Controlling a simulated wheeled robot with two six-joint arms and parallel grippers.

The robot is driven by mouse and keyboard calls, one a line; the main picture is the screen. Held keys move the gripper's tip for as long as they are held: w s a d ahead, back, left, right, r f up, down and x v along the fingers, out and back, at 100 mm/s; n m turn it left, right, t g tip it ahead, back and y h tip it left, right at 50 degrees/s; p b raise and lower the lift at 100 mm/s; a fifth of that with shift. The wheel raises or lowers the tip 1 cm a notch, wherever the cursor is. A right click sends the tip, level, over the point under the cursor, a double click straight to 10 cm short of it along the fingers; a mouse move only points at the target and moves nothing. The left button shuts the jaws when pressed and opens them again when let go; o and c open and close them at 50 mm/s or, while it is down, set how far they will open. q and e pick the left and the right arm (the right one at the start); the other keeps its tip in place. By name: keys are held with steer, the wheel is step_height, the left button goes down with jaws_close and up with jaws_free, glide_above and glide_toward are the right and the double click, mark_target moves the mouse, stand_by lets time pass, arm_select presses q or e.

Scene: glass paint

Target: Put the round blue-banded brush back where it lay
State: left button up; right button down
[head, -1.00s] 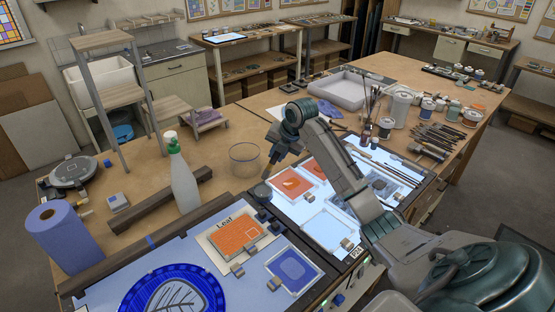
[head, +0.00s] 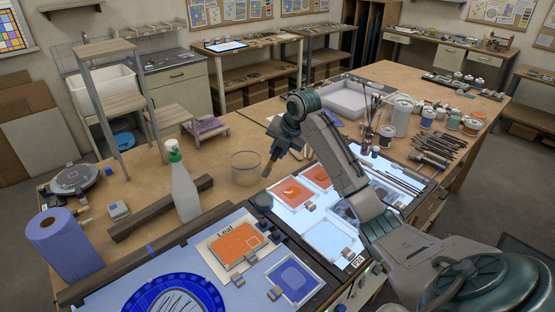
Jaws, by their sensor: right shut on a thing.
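Several brushes (head: 398,181) lie side by side at the back right of the lit panel (head: 327,238). More brushes (head: 445,144) lie in a row on the table to the right. Upright brushes stand in a dark jar (head: 367,143). My left gripper is not in view.
A spray bottle (head: 184,190) and a blue paper roll (head: 62,243) stand to the left. Orange and clear glass pieces lie on the panel under my right arm. Paint cans (head: 401,113) and a pale tray (head: 345,98) stand behind it. Bare wood shows around the bowl.

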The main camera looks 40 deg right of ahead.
step_height(320, 180, up, 7)
steer(key=shift+r, duration=0.2)
stand_by(0.3)
steer(key=shift+m+g+y, duration=0.4)
steer(key=shift+m+y, duration=0.4)
steer(key=shift+d+f+m+y, duration=0.1)
steer(key=shift+m+y, duration=1)
steer(key=shift+y, duration=0.1)
steer(key=m+y+b, duration=0.1)
steer(key=m+y, duration=0.2)
steer(key=m, duration=0.1)
steer(key=m+t+y, duration=0.1)
steer(key=m+y, duration=0.3)
steer(key=shift+t+b, duration=0.3)
steer(key=shift+b, duration=0.05)
